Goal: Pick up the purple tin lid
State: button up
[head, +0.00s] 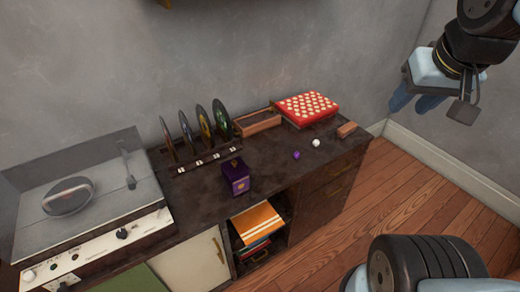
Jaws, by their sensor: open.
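A purple tin (236,181) with gold marks stands upright on the dark cabinet top, near its front edge. A small purple object (296,155) lies farther right on the cabinet top, too small to make out. My gripper (414,100) is at the upper right, open and empty, well to the right of the tin and touching nothing.
A record player (85,200) fills the left of the cabinet. Records (204,122) stand in a rack behind the tin. A wooden tray (258,122), a red patterned box (306,106), a small white ball (317,142) and a brown block (347,129) are at right. The wooden floor (400,190) is clear.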

aim_at(233, 168)
jog(key=z, duration=0.8)
jog(key=k, duration=1.9)
jog(key=u, duration=1.45)
jog(key=i, duration=1)
jog(key=z, duration=0.1)
